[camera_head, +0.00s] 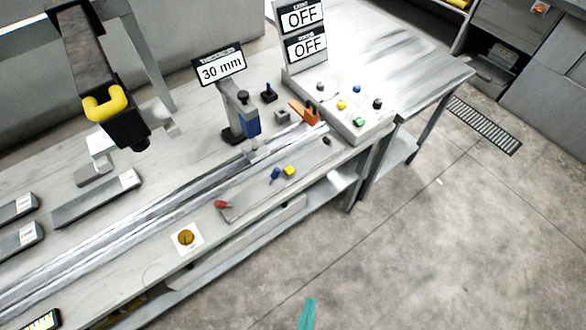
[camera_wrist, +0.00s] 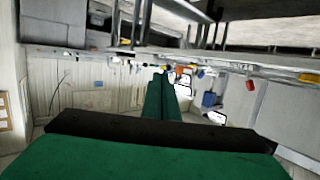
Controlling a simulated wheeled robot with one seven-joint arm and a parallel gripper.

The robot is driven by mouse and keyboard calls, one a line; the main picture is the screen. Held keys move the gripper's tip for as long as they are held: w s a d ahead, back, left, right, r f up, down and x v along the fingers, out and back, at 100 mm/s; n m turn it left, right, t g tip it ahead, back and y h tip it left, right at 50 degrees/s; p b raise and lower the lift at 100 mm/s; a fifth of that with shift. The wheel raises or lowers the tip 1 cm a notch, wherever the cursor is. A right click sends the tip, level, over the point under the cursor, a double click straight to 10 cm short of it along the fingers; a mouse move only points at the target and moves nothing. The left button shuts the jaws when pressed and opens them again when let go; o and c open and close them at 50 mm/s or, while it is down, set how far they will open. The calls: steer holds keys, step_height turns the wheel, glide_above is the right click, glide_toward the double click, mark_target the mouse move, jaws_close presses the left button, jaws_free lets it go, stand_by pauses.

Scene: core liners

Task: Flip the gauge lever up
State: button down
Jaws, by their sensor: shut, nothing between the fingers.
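The thickness gauge (camera_head: 240,115) stands on the bench behind the rail, a grey post with a blue block on its right side and a dark knob on top. Its sign (camera_head: 220,68) reads 30 mm. I cannot tell for sure which part is its lever or how it is set. A blue part that may be the gauge's shows in the wrist view (camera_wrist: 209,99). My gripper (camera_wrist: 163,78) has green fingers that are together and empty. A teal fingertip (camera_head: 308,313) shows at the bottom of the head view, over the floor, well apart from the gauge.
A control box (camera_head: 345,118) with coloured buttons stands right of the gauge, below two OFF signs (camera_head: 305,30). An orange part (camera_head: 304,112) is beside it. The floor ahead is clear.

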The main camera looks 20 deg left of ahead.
steer(key=w+d+f+m+g, duration=0.1)
steer(key=w+f+m+g, duration=0.15)
steer(key=f, duration=0.45)
steer(key=w+d+f+m+g, duration=0.1)
steer(key=w+f+m, duration=0.1)
steer(key=f+m, duration=0.35)
steer(key=w+a+f+m+g+y, duration=0.2)
steer(key=w+f+m+y, duration=0.15)
steer(key=w+f, duration=0.6)
steer(key=w+a+r+m+y, duration=0.2)
steer(key=w+a+r+y, duration=0.15)
steer(key=w+y, duration=0.45)
steer(key=w+d+r+n+y, duration=0.1)
steer(key=w+r+y, duration=0.1)
steer(key=r, duration=0.5)
steer(key=w+d+r+n+y, duration=0.1)
steer(key=w+r+y, duration=0.2)
steer(key=w+r, duration=0.2)
step_height(320, 180, up, 2)
steer(key=shift+r+g, duration=0.2)
steer(key=shift+g, duration=0.25)
steer(key=shift+a+y, duration=0.15)
steer(key=shift+y, duration=0.1)
